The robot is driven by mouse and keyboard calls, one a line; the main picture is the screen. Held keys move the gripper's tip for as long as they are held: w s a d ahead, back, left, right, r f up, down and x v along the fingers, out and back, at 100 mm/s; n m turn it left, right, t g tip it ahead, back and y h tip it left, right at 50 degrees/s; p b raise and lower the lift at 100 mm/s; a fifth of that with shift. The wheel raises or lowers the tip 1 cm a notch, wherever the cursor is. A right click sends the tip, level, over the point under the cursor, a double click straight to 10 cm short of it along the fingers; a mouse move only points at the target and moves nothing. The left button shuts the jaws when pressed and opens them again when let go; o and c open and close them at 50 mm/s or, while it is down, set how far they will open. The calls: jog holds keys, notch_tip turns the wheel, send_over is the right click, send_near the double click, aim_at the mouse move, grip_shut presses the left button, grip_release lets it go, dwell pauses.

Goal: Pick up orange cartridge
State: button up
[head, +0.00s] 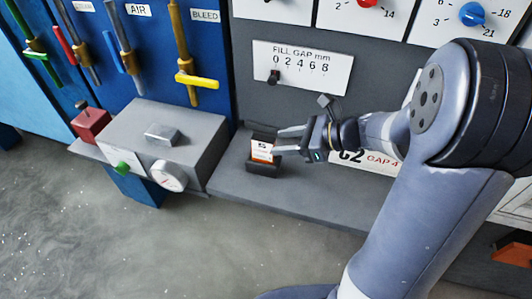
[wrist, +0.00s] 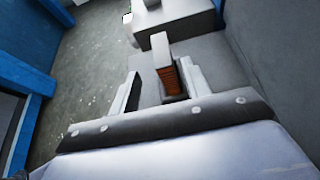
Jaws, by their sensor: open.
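The orange cartridge (head: 262,150) has a white label marked 5 and a dark top. It stands upright in a small dark holder (head: 262,168) on the grey ledge. My gripper (head: 277,141) reaches in from the right with its fingers at the cartridge. In the wrist view the cartridge (wrist: 168,72) shows an orange ribbed side and a pale face, between the two open fingers of my gripper (wrist: 163,80). A gap shows on the left finger's side; the right finger is close to the cartridge, and I cannot tell whether it touches.
A grey box (head: 165,135) with a green button and a round gauge (head: 168,176) stands left of the holder. A panel marked FILL GAP mm (head: 302,67) is on the wall behind. Coloured levers hang on the blue wall (head: 150,60). The grey ledge (head: 230,185) is clear around the holder.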

aim_at(257, 143)
jog(key=x, duration=0.2)
jog(key=shift+w+a, duration=0.2)
jog(key=shift+a, duration=0.15)
jog(key=shift+p+x, duration=0.5)
jog(key=shift+x, duration=2.2)
jog(key=shift+w, duration=0.15)
jog(key=shift+c, duration=0.5)
grip_shut()
